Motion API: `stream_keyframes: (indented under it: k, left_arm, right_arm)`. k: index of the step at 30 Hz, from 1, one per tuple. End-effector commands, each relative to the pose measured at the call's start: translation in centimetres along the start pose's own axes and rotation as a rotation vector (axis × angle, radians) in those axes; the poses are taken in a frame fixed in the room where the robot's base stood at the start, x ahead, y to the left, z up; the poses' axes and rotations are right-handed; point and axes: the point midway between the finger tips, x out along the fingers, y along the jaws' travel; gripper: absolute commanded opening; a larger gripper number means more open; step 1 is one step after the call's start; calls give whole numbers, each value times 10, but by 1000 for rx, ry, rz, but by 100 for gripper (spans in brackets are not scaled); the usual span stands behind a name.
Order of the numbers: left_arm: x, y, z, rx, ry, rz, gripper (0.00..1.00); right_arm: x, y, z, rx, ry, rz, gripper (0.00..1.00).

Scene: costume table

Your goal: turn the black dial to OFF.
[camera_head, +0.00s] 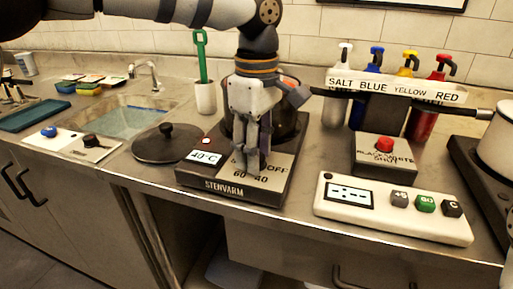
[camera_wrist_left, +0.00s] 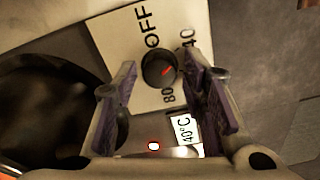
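The black dial (camera_wrist_left: 158,68) sits on a pale plate (camera_wrist_left: 118,40) marked OFF, 40 and 80 in the left wrist view. Its red mark points right and slightly up, away from OFF. My left gripper (camera_wrist_left: 165,75) is open, with its two fingers apart on either side of the dial's line; I cannot tell whether they touch it. In the head view my left gripper (camera_head: 257,168) points down over the plate of the STENVARM hotplate (camera_head: 228,187) and hides the dial. A 40°C display (camera_head: 206,157) and a lit red lamp (camera_head: 206,141) are beside it. My right gripper is out of view.
A dark pot (camera_head: 290,110) stands behind my gripper. A lidded pan lid (camera_head: 167,143) lies left, a cup with a green tool (camera_head: 205,97) behind. A white button panel (camera_head: 395,208) and a red-button box (camera_head: 384,153) stand right.

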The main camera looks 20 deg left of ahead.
Motion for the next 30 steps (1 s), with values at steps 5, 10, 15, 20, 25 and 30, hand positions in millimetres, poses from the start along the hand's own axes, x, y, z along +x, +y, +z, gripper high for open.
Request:
stream_keyframes:
  k: [5,10,15,20,25,30]
  left_arm:
    - [0,0,0,0,0,0,0]
    - [0,0,0,-4,0,0,0]
    - [-1,0,0,-42,0,0,0]
    - [-2,-1,0,-132,1,1,0]
    - [-2,-1,0,-277,0,0,0]
    - [-1,0,0,-438,0,-1,0]
  right_arm:
    - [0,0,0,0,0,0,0]
    - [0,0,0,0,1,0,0]
    - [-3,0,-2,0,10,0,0]
    - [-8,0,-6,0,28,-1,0]
    - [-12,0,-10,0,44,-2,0]
    - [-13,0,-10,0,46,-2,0]
